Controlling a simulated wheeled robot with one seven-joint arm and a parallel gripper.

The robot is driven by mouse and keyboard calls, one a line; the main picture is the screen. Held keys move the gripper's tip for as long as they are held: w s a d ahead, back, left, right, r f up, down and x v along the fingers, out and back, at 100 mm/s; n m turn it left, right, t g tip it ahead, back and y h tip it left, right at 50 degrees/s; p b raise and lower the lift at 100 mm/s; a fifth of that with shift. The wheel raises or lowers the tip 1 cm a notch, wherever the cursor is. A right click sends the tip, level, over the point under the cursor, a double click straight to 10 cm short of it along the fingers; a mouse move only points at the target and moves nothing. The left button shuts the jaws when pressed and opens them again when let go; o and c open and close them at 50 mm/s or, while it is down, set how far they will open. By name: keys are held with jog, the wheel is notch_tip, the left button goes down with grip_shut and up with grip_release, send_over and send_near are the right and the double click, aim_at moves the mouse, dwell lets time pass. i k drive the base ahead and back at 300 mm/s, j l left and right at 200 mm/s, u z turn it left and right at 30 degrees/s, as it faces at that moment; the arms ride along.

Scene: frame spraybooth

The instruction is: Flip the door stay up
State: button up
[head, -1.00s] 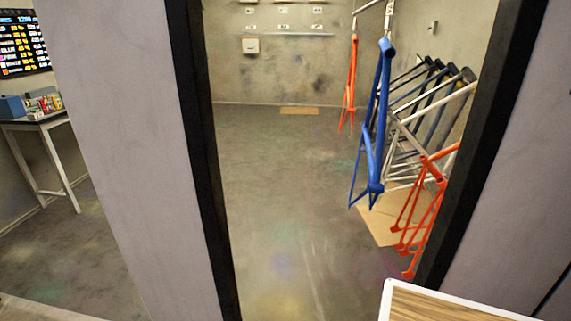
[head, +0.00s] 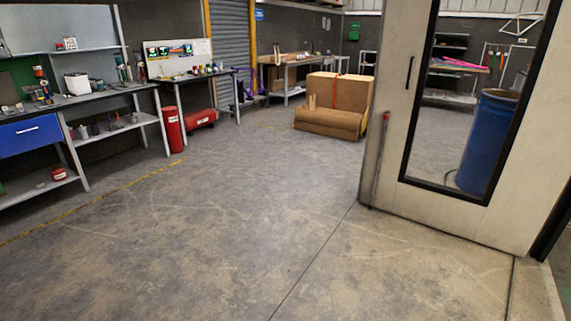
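A pale door (head: 395,140) with a black-framed glass panel stands at the right, with a dark handle (head: 410,73) near its left edge. My gripper is not in view.
A blue barrel (head: 487,142) shows through the glass. A wrapped brown stack (head: 335,92) stands beyond the door. Workbenches (head: 75,103), a red cylinder (head: 172,129) and a red tank (head: 201,118) line the left. The concrete floor (head: 220,220) in front is clear.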

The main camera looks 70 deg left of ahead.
aim_at(384, 117)
jog(key=u, duration=1.75)
jog(key=i+l, duration=0.1)
jog(key=i, duration=0.65)
jog(key=i+l, duration=0.1)
jog(key=i, duration=0.65)
jog(key=i+l, duration=0.15)
jog(key=i, duration=0.6)
jog(key=i+l, duration=0.1)
jog(key=i, duration=0.65)
jog(key=i+l, duration=0.1)
jog(key=i, duration=0.65)
jog(key=i+j, duration=0.15)
jog(key=j, duration=0.15)
jog(key=i+j, duration=0.15)
jog(key=j, duration=0.2)
jog(key=u, duration=0.05)
